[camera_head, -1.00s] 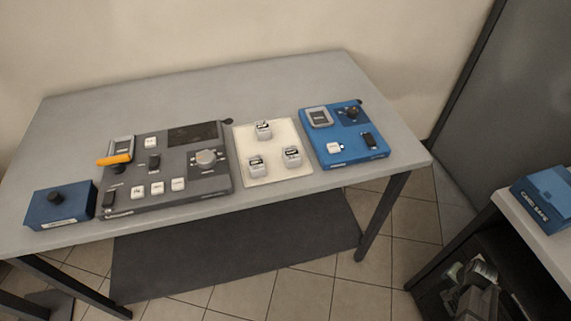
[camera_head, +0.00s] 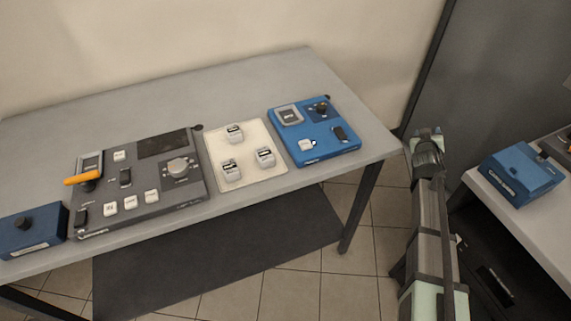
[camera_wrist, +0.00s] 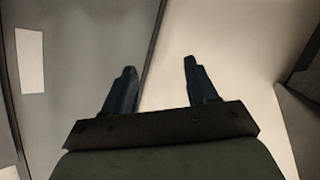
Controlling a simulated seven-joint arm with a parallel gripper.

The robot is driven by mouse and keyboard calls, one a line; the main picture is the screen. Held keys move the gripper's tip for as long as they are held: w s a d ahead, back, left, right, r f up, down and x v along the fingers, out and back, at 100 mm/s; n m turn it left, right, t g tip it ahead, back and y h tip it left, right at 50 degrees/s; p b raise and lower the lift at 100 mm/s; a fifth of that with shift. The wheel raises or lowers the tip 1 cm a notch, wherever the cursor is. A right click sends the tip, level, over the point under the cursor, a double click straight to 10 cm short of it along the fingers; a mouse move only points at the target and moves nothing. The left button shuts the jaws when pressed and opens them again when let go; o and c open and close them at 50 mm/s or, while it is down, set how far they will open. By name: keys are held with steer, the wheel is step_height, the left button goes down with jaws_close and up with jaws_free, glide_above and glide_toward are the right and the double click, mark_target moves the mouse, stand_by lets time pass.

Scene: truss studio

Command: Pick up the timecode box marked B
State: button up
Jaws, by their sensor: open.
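Three small white boxes with dark-marked tops stand on a cream mat (camera_head: 249,184) on the table: one at the back (camera_head: 235,133), one front left (camera_head: 231,170), one front right (camera_head: 265,157). Their markings are too small to read, so I cannot tell which is B. My gripper (camera_head: 427,132) is right of the table's right edge, well away from the boxes. In the wrist view its two dark fingers (camera_wrist: 160,66) are apart with nothing between them; no box shows there.
A grey control panel (camera_head: 140,180) is left of the mat and a blue panel (camera_head: 315,130) right of it. A blue box (camera_head: 32,229) sits at the table's left. Another blue case (camera_head: 521,172) lies on a side table at right. The table's back strip is clear.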

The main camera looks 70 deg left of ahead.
steer(key=s+a+r+n, duration=0.3)
steer(key=s+a+r, duration=1.2)
steer(key=s+a, duration=0.1)
steer(key=n+g+h, duration=0.1)
steer(key=g+h, duration=0.9)
steer(key=g, duration=0.1)
glide_above(230, 166)
steer(key=f, duration=0.5)
steer(key=shift+s+a+f, duration=0.15)
steer(key=shift+a+f, duration=0.05)
steer(key=shift+a, duration=0.05)
steer(key=shift+d+f, duration=0.15)
steer(key=shift+f, duration=1.2)
steer(key=shift+d+f, duration=0.15)
steer(key=shift+f, duration=1.15)
